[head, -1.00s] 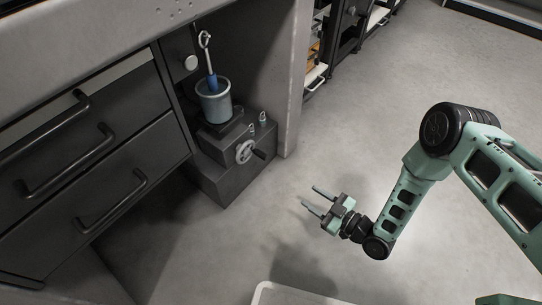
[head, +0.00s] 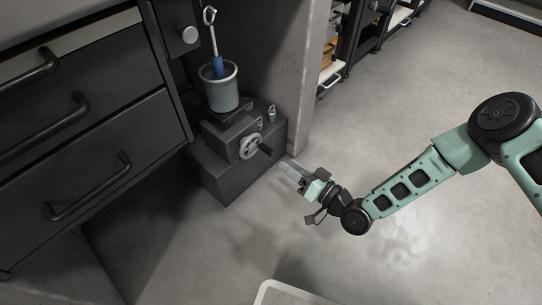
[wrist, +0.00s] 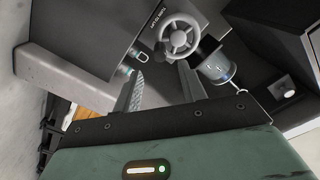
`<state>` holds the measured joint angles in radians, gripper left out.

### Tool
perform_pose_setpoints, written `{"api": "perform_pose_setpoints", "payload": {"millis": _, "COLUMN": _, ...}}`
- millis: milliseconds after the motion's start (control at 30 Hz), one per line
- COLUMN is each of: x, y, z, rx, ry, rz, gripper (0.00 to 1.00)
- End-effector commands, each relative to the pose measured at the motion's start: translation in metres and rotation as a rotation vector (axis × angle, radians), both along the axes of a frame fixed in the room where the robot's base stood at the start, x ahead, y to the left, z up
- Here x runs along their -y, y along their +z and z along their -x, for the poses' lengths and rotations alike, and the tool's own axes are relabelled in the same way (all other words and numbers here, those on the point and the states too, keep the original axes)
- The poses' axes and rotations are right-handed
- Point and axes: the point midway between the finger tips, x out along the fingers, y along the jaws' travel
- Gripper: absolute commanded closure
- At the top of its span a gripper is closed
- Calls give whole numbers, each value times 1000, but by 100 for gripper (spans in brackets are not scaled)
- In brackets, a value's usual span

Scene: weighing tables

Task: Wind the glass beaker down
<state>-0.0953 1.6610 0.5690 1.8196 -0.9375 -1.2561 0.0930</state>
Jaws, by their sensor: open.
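The glass beaker (head: 221,93) stands upright on a small platform on top of a dark box (head: 236,181) under the counter. A blue cylinder on a hooked rod (head: 217,66) hangs into it. A grey handwheel (head: 249,147) with a dark handle is on the box's front; it also shows at the top of the wrist view (wrist: 179,38). The beaker (wrist: 215,68) shows right of the wheel there. My gripper (head: 287,167) is open and empty, just right of the box and apart from the wheel. In the wrist view its fingers (wrist: 162,84) point toward the box.
Small metal weights (head: 271,113) stand on the box beside the beaker. Dark drawers with handles (head: 92,188) are on the left, and a grey counter leg (head: 303,90) stands behind right. The floor (head: 430,110) to the right is clear.

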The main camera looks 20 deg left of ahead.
Motion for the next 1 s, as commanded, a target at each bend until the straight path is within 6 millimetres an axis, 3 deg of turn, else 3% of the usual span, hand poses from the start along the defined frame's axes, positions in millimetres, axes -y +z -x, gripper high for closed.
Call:
{"api": "perform_pose_setpoints", "payload": {"millis": 200, "x": -42, "y": -4, "z": -17, "rx": 4, "ry": 2, "rz": 0, "gripper": 58}}
{"api": "perform_pose_setpoints", "payload": {"millis": 400, "x": -66, "y": -3, "z": -28, "rx": 3, "ry": -1, "rz": 0, "gripper": 58}}
{"api": "perform_pose_setpoints", "payload": {"millis": 833, "x": -76, "y": 0, "z": -32, "rx": 0, "ry": 0, "rz": 2, "gripper": 58}}
{"api": "perform_pose_setpoints", "payload": {"millis": 867, "x": -76, "y": 0, "z": -32, "rx": 0, "ry": 0, "rz": 2, "gripper": 61}}
{"api": "perform_pose_setpoints", "payload": {"millis": 1000, "x": -75, "y": 0, "z": -32, "rx": 0, "ry": 0, "rz": 2, "gripper": 100}}
